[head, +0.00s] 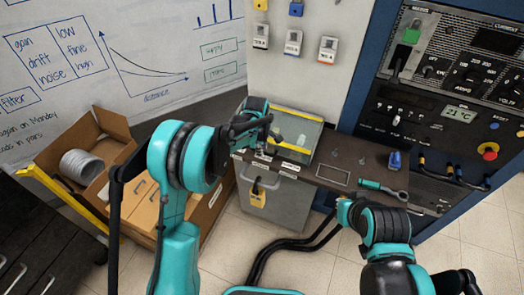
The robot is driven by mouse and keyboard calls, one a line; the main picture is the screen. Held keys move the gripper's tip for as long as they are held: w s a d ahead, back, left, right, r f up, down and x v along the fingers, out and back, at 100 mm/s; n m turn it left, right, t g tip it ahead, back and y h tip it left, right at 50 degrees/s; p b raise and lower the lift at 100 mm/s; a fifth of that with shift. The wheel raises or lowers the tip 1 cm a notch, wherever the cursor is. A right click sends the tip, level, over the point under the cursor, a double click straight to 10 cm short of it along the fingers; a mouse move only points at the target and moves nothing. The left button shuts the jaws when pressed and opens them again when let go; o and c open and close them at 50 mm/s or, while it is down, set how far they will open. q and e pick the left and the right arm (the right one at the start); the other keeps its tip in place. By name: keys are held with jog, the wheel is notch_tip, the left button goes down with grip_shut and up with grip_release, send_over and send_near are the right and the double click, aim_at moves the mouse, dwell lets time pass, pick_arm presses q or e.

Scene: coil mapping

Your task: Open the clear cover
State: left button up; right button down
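My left gripper (262,149) is at the cover's left front corner, pointing down. Its fingers are small and dark; I cannot tell whether they touch the cover or are open. My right gripper (343,203) is low at the bench's front edge, mostly hidden by its own wrist.
A control panel (450,90) rises at right. An open cardboard box (100,135) stands at left. Black cables (290,243) cross the floor.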

pick_arm(q)
jog(key=shift+f, duration=0.25)
grip_shut()
jog(key=shift+r, duration=0.1)
jog(key=shift+w+r+p, duration=0.1)
jog(key=shift+r+p, duration=0.35)
jog(key=shift+r, duration=0.1)
jog(key=w+r+p, duration=0.1)
jog(key=r+p, duration=0.2)
jog(key=r, duration=0.3)
jog(key=w+d+r+g+p, duration=0.1)
jog(key=w+r+p, duration=0.1)
jog(key=r+p, duration=0.2)
jog(key=shift+w+d+r, duration=0.2)
jog(key=shift+w+r, duration=0.1)
jog(key=shift+r, duration=1.35)
